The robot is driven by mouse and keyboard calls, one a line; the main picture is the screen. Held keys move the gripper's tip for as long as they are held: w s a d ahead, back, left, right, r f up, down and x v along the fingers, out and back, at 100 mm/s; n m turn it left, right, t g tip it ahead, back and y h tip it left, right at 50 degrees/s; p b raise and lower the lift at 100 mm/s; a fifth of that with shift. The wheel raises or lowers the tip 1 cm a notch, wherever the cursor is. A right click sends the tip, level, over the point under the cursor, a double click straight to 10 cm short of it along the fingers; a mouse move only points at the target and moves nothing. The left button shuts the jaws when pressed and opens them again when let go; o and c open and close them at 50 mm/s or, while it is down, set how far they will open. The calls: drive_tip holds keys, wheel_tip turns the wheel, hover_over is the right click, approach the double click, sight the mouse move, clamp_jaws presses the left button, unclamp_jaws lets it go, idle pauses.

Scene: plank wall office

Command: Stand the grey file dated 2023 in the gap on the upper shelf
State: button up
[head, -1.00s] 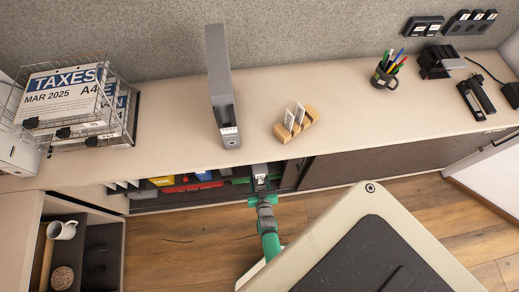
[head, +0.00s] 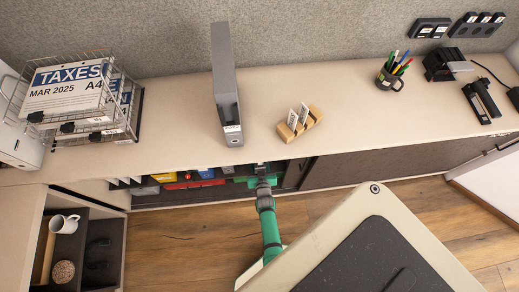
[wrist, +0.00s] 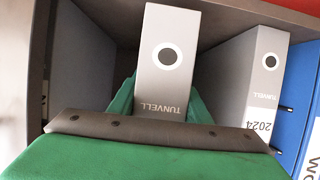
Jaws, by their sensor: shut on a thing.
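In the wrist view my gripper (wrist: 161,102) is shut on a grey file (wrist: 170,72) with a round finger hole and the word TUNVELL. Its lower spine is hidden behind the gripper, so I cannot read its date. The file is inside a shelf compartment, between a dark upright panel (wrist: 42,60) at left, with space between them, and a grey file marked 2024 (wrist: 262,80) at right. In the head view my gripper (head: 264,180) reaches into the open cabinet front under the top; the held file is mostly hidden there.
Another grey file (head: 224,85) stands on the cabinet top (head: 170,110), beside a wooden card holder (head: 300,124). A blue file (wrist: 300,95) stands right of the 2024 file. Wire trays (head: 85,95) are at left. A sliding door (head: 390,160) covers the cabinet's right part.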

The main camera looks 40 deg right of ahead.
drive_tip(key=shift+w+d+r, duration=0.1)
drive_tip(key=shift+w+d, duration=0.3)
drive_tip(key=shift+w, duration=0.4)
drive_tip(key=shift+w+d, duration=0.4)
drive_tip(key=shift+w, duration=0.4)
drive_tip(key=shift+d+f, duration=0.2)
drive_tip(key=shift+f, duration=0.4)
drive_tip(key=shift+a+f, duration=0.1)
drive_tip(key=shift+f, duration=0.45)
drive_tip(key=o, duration=1.5)
drive_tip(key=shift+s+f, duration=0.1)
drive_tip(key=shift+s, duration=0.1)
